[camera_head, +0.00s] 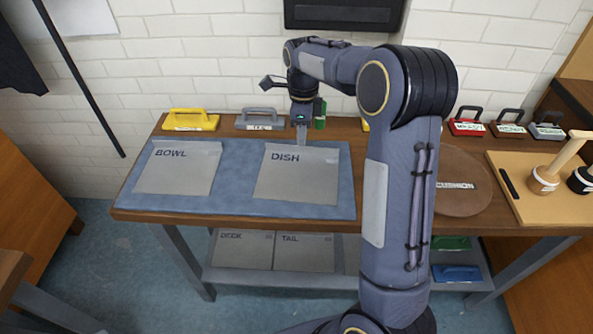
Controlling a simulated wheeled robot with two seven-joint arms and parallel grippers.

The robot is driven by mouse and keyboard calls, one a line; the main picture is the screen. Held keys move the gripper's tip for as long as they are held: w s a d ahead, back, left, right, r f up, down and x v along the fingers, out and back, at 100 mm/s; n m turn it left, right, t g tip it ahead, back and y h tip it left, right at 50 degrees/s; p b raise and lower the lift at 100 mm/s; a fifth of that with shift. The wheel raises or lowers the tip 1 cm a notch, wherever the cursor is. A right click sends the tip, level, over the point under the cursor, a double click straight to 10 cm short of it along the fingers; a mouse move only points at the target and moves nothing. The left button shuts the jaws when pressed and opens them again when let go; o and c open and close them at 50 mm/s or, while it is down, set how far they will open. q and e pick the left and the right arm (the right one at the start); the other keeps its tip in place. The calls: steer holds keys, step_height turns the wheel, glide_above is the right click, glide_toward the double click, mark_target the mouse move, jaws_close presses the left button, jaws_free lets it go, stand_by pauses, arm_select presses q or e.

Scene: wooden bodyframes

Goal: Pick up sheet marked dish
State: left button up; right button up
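The grey sheet marked DISH (297,178) lies flat on the blue mat (236,193), on the right half of the mat. My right gripper (301,138) points down at the far edge of this sheet, with its fingertips close to or touching that edge. Its fingers look like one narrow piece from here, so I cannot tell whether they are open, shut or hold the edge. A similar sheet marked BOWL (179,172) lies on the left half of the mat. My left gripper is not in view.
Along the table's back stand a yellow handled block (191,120), a grey one (260,120) and a red one (467,125). A round CUSHION board (460,190) and a wooden tray (545,205) are right. My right arm hides the table's middle. More sheets (243,252) lie on the lower shelf.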

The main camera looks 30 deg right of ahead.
mark_target(298, 172)
step_height(298, 172, down, 5)
steer(key=shift+a+r, duration=0.1)
jaws_close()
stand_by(0.3)
